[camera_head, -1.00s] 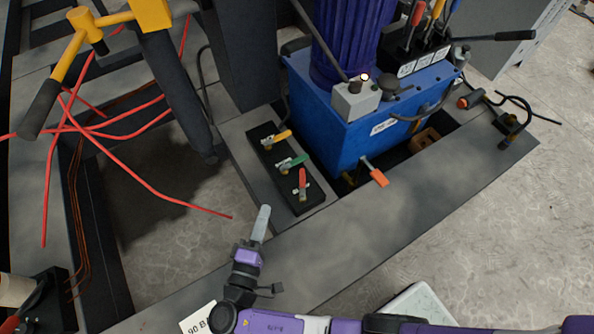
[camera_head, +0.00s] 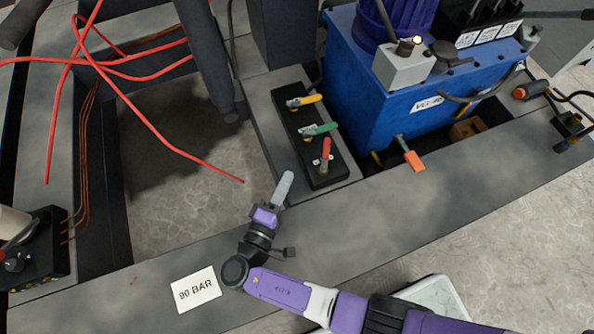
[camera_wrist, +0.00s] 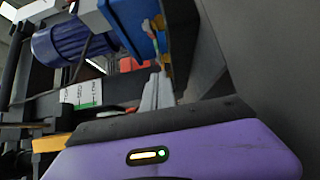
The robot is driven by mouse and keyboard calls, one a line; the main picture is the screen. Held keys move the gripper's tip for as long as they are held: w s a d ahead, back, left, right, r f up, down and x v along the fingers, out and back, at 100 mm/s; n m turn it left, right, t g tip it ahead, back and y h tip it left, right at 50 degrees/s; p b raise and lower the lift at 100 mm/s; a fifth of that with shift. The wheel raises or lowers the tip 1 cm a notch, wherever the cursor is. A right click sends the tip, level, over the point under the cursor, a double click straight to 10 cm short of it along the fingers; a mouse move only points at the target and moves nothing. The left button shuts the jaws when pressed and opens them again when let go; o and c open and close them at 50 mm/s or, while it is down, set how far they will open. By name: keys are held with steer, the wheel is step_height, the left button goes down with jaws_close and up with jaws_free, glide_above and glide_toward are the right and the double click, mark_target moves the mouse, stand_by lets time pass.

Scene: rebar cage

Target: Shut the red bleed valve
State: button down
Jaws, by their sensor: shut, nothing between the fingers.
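The red valve handle (camera_head: 326,149) is the nearest of three levers on a black manifold block (camera_head: 328,179). A green lever (camera_head: 320,129) and a yellow lever (camera_head: 305,100) sit behind it. The red lever runs roughly along the block, while the green and yellow ones lie across it. My gripper (camera_head: 285,184) is shut and empty, to the left of and nearer than the block, apart from the red lever. In the wrist view my gripper's grey fingers (camera_wrist: 155,92) are together.
A blue tank (camera_head: 375,110) stands right of the block, with an orange-handled lever (camera_head: 411,159) at its near side. Red rods (camera_head: 140,115) cross at the left. A "90 BAR" card (camera_head: 196,290) lies on the grey frame. An open recess (camera_head: 180,190) lies left of my gripper.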

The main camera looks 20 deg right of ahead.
mark_target(314, 161)
steer(key=b+x, duration=0.1)
steer(key=x, duration=0.7)
steer(key=shift+f, duration=0.15)
steer(key=d, duration=0.1)
steer(key=s+d, duration=0.1)
steer(key=d, duration=0.1)
steer(key=shift+s+d, duration=0.25)
steer(key=shift+d, duration=0.25)
